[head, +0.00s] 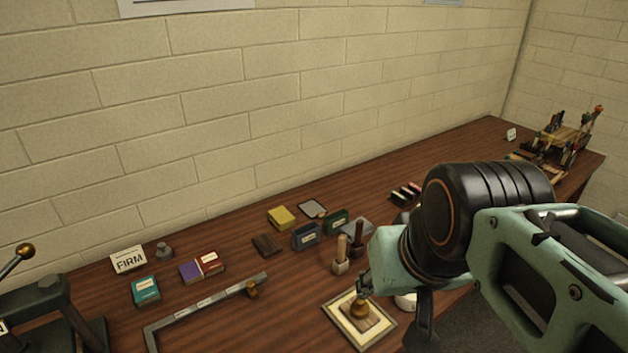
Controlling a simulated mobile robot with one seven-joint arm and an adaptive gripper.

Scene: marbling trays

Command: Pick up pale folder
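I cannot make out a thing that is surely the pale folder; it may be hidden behind my arm or too small to tell. My gripper (392,298) is at the lower right, above the front part of the brown table (215,312). It hangs close to a cream square pad in a frame (336,309), on which a wooden block with a round brass-coloured knob (361,310) sits. A white round thing (405,301) shows partly behind my gripper. The fingers are dark and partly covered by my arm, so whether they are open or shut is unclear.
Two wooden-handled tools (341,256) stand upright left of my arm. Small boxes, including a blue one (306,236) and a yellow one (282,217), lie behind. A metal angle bar (205,299) lies front left. A dark press (40,305) stands far left. A brick wall (250,90) backs the table.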

